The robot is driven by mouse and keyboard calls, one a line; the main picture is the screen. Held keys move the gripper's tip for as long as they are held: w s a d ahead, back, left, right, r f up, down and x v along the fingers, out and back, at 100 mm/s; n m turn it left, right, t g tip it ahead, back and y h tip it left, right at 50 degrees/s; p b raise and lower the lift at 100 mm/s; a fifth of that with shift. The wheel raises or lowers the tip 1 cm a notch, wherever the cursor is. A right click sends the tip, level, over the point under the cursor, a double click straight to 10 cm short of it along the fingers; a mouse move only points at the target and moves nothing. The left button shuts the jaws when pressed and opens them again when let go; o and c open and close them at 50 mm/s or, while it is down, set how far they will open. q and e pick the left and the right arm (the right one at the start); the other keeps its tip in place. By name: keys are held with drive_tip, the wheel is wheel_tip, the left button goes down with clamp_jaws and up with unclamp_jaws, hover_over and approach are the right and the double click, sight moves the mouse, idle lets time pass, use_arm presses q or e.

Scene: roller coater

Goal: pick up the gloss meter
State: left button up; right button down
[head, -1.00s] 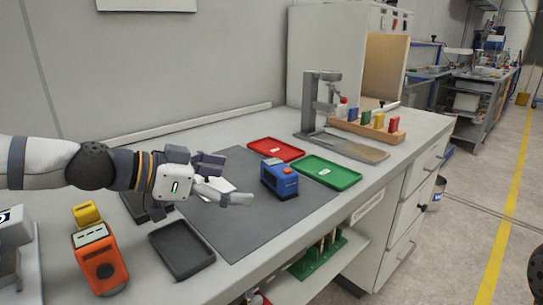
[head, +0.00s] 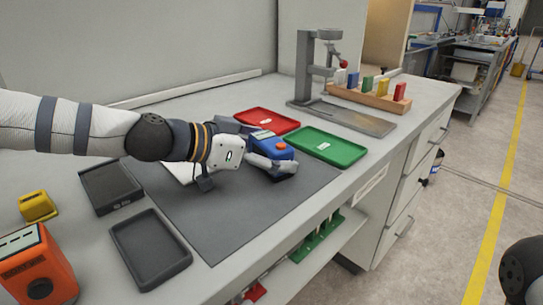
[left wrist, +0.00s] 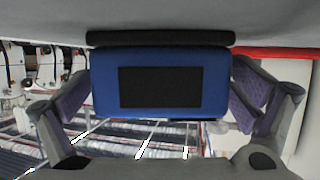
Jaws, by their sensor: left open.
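In the left wrist view the blue face with a black panel (left wrist: 160,87) fills the middle. The open fingers of my left gripper (left wrist: 160,100) stand to either side of it, with small gaps visible. The far finger is mostly hidden in the head view. My right gripper is not in view.
A red tray (head: 268,114) and a green tray (head: 328,146) lie just beyond the device. A grey stand (head: 306,70) and a wooden block with coloured pieces (head: 368,96) are farther back. Black trays (head: 150,250), an orange device (head: 38,270) and a yellow piece (head: 38,206) are at left.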

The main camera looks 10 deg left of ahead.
use_arm(q)
drive_tip(key=shift+a+r, duration=0.1)
drive_tip(key=shift+r, duration=0.1)
drive_tip(key=c, duration=1.4)
drive_tip(key=shift+o, duration=0.2)
